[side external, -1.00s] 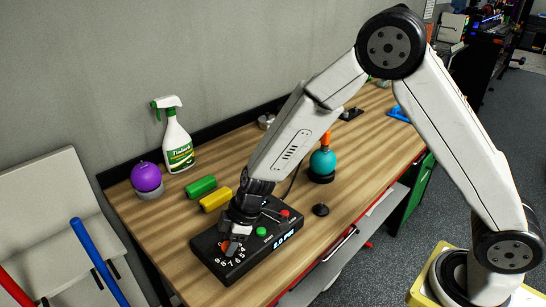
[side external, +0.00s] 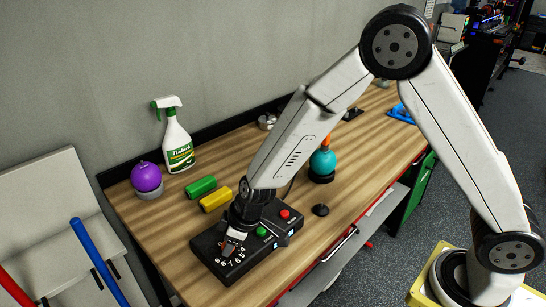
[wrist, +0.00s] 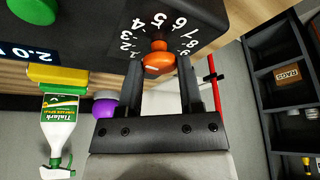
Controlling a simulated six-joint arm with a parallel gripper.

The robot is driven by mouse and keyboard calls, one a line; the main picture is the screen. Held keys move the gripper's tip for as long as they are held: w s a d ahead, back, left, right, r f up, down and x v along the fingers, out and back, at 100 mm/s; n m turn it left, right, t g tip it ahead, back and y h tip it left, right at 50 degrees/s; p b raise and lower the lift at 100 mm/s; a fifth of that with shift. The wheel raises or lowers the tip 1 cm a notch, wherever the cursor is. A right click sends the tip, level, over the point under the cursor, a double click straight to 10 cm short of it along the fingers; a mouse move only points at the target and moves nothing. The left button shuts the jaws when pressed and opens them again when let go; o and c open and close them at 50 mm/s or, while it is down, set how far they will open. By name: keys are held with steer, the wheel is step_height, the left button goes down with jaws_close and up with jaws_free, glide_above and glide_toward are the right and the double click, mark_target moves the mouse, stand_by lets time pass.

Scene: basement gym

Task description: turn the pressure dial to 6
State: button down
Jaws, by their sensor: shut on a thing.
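The pressure dial is an orange knob (wrist: 158,67) on a black control box (side external: 207,246), with white numbers around it. In the wrist view my gripper (wrist: 159,58) has one finger on each side of the knob and is shut on it. In the side view my gripper (side external: 233,235) reaches down to the dial end of the box and hides most of the knob. The box's display (wrist: 28,53) is cut off at the picture edge and reads 2.0. The exact number the knob points at is hard to tell.
A green button (side external: 261,231) and a red button (side external: 285,214) sit on the box. Yellow (side external: 215,199) and green (side external: 201,187) cylinders, a spray bottle (side external: 178,146), a purple ball (side external: 146,177) and a teal object (side external: 322,164) stand behind. The wooden bench (side external: 300,245) is bare at the front.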

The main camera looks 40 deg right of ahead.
steer(key=shift+m, duration=0.4)
steer(key=shift+c, duration=1.2)
jaws_free()
steer(key=shift+r, duration=0.1)
steer(key=v, duration=0.7)
steer(key=shift+s+r, duration=0.2)
steer(key=shift+r, duration=0.1)
steer(key=shift+d, duration=0.1)
